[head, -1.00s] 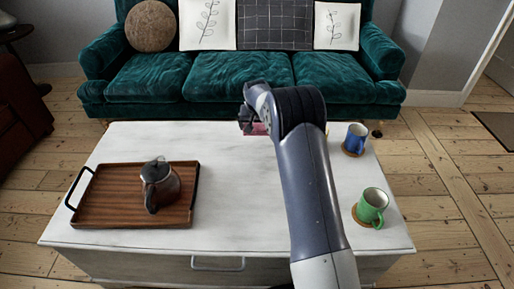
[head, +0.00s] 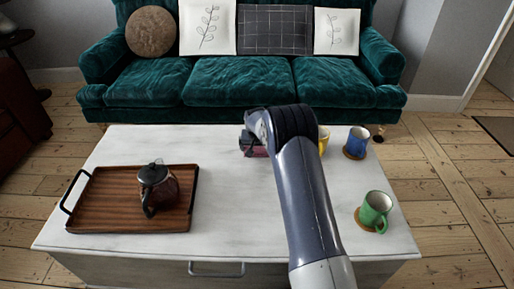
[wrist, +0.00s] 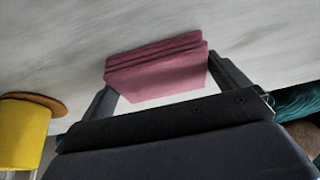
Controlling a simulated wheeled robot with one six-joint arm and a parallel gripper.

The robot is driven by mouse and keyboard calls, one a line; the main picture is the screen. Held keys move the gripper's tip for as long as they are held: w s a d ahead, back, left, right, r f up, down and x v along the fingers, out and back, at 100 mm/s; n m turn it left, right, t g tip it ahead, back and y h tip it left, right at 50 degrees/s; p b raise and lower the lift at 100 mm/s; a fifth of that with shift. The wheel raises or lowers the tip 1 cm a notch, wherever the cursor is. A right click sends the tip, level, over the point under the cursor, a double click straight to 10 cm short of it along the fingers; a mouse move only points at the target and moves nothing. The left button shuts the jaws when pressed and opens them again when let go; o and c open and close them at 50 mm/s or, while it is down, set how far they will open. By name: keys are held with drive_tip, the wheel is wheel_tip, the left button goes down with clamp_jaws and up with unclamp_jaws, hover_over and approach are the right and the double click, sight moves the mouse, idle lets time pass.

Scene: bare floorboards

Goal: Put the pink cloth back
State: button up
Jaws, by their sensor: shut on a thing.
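The pink cloth (wrist: 158,72) is a folded stack between the two fingers of my gripper (wrist: 165,85) in the wrist view. My gripper is shut on it, with the white table top close by. In the head view, a small part of the pink cloth (head: 257,151) shows beside my gripper (head: 250,146) over the far middle of the white table (head: 235,215). My arm hides part of the cloth, and I cannot tell whether the cloth touches the table.
A yellow mug (head: 323,140) stands just right of my wrist, partly hidden; it also shows in the wrist view (wrist: 22,135). A blue mug (head: 357,140) and green mug (head: 375,210) stand on coasters at the right. A wooden tray (head: 105,215) holds a teapot (head: 158,188). The table's middle-left is clear.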

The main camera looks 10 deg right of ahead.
drive_tip(key=o, duration=0.7)
drive_tip(key=shift+f, duration=0.1)
drive_tip(key=shift+c, duration=0.2)
drive_tip(key=p+v, duration=0.3)
drive_tip(key=v, duration=0.9)
drive_tip(key=shift+r, duration=0.25)
drive_tip(key=shift+w+f, duration=0.1)
drive_tip(key=b+x, duration=0.1)
drive_tip(key=x, duration=0.5)
drive_tip(key=b+x, duration=0.2)
drive_tip(key=x, duration=0.4)
drive_tip(key=shift+f, duration=0.35)
wheel_tip(320, 180, up, 3)
drive_tip(key=shift+f+p, duration=0.2)
drive_tip(key=shift+p, duration=0.25)
drive_tip(key=shift+r, duration=0.5)
drive_tip(key=shift+f, duration=0.15)
